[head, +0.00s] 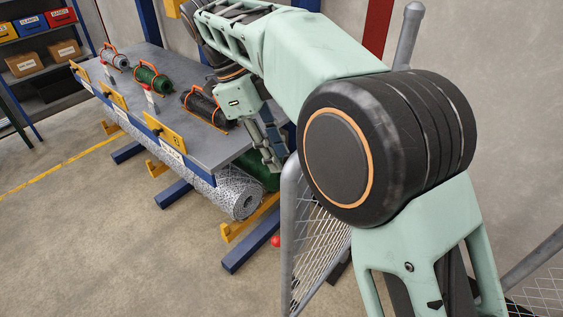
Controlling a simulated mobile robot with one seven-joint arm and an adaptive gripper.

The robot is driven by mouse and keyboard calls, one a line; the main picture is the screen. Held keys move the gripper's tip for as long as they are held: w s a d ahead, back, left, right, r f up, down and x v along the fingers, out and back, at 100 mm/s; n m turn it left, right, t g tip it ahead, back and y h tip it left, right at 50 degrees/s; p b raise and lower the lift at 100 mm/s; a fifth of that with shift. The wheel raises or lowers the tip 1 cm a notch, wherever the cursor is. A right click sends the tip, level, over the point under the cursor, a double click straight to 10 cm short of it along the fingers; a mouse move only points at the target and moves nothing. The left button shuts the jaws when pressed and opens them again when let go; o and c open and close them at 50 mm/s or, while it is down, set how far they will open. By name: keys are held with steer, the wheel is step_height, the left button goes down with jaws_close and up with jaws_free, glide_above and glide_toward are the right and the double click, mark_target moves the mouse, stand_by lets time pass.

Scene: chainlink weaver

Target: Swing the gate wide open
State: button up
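The gate (288,240) has a grey tubular frame with a rounded top corner and chain-link mesh (318,245). It stands right of the bench, partly hidden behind my arm. A grey post (408,35) rises behind my arm's large black joint. My gripper (272,158) points downward just left of the gate's upper corner, by the end of the bench. Its fingers overlap in this view, so their opening and any contact with the frame cannot be told. The gate's latch and hinges are not visible.
A grey bench (185,95) with orange-handled wire coils stands at left. A mesh roll (238,197) lies beneath it, near blue feet (250,247) and yellow supports. A small red object (276,241) is beside the gate. More mesh fence (540,292) is at lower right. The front-left floor is clear.

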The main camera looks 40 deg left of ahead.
steer(key=v, duration=0.3)
steer(key=shift+s+a+r, duration=0.1)
steer(key=shift+r, duration=0.15)
stand_by(0.5)
